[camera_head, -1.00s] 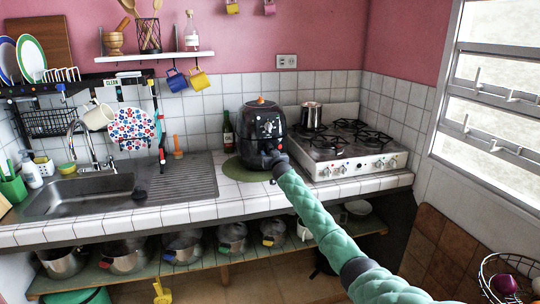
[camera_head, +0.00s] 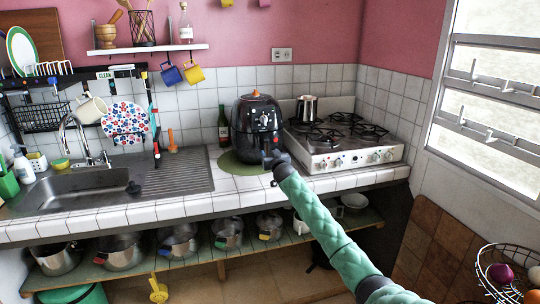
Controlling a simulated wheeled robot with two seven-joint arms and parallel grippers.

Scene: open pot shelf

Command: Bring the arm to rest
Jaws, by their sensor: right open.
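My right arm comes in from the lower right, wrapped in a green padded sleeve. Its dark gripper (camera_head: 271,161) is open and lies in the picture over the lower front of the black air fryer (camera_head: 256,122). The jaws look empty. I cannot tell whether they touch the fryer or are apart from it. The fryer stands upright on a green round mat (camera_head: 233,167) on the white tiled counter. My left gripper is not in view.
A gas stove (camera_head: 349,145) with a metal pot (camera_head: 307,110) is right of the fryer. A sink (camera_head: 75,187) is at left. Several pots stand on the open shelf (camera_head: 205,251) below the counter. A wire basket (camera_head: 508,272) is at lower right.

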